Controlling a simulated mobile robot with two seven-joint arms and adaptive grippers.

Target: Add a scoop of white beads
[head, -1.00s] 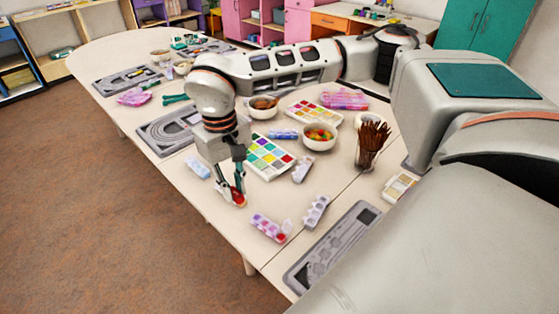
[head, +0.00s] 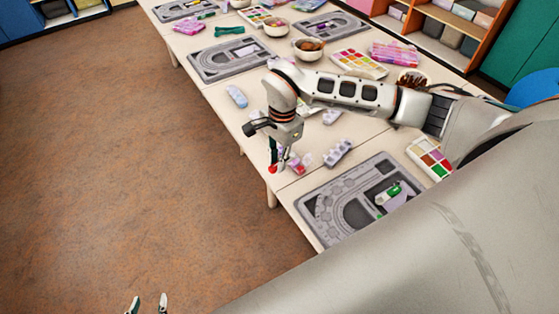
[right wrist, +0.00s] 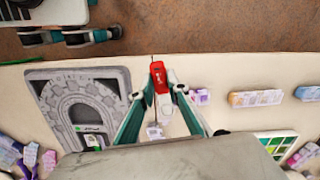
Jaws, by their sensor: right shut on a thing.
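My right gripper (head: 278,166) hangs at the table's front edge and is shut on a small red thing (head: 272,169), likely a scoop. In the right wrist view, the red thing (right wrist: 159,77) sits between the fingertips with a pale, unclear object behind it. Its contents cannot be made out. A grey bead board (head: 318,206) lies to the right in the head view, with a small green-and-white item (head: 389,193) on it. My left gripper (head: 148,303) is over the floor at the bottom, fingertips apart, empty. I cannot pick out white beads.
A partitioned bead box (head: 430,158) stands beyond the board. A pale bead case (head: 338,152) lies near the right gripper. Another grey board (head: 232,72), bowls (head: 308,50) and bead trays (head: 360,64) fill the table farther back. The floor (head: 120,150) in front is clear.

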